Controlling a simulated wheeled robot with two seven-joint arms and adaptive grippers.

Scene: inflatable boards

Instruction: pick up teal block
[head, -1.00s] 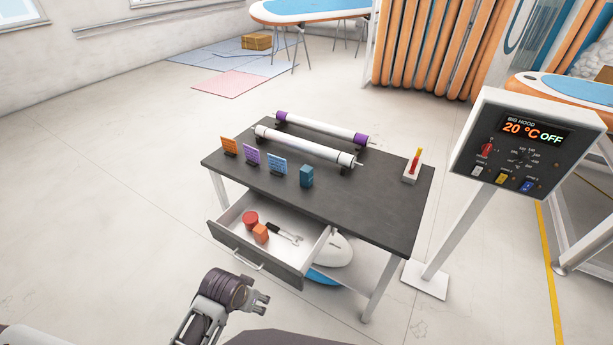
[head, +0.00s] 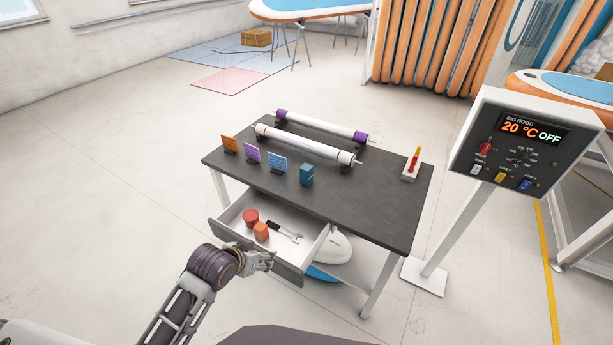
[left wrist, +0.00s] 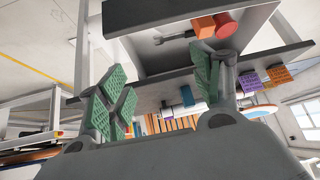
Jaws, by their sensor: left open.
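The teal block (head: 306,174) stands upright on the dark tabletop (head: 380,205), right of the small cards. In the left wrist view, which looks upside down, a small blue-teal shape (left wrist: 187,96) between the fingers seems to be this block. My left gripper (head: 268,260) is open and empty at the front of the open drawer, lower than the tabletop and well apart from the block. Its green finger pads (left wrist: 165,95) are spread wide in the wrist view. My right gripper is not in view.
The open drawer (head: 285,262) holds a red cylinder (head: 251,216), an orange block (head: 261,231) and a wrench (head: 284,231). Orange, purple and blue cards (head: 277,162) stand left of the teal block. Rollers (head: 305,146) lie behind it.

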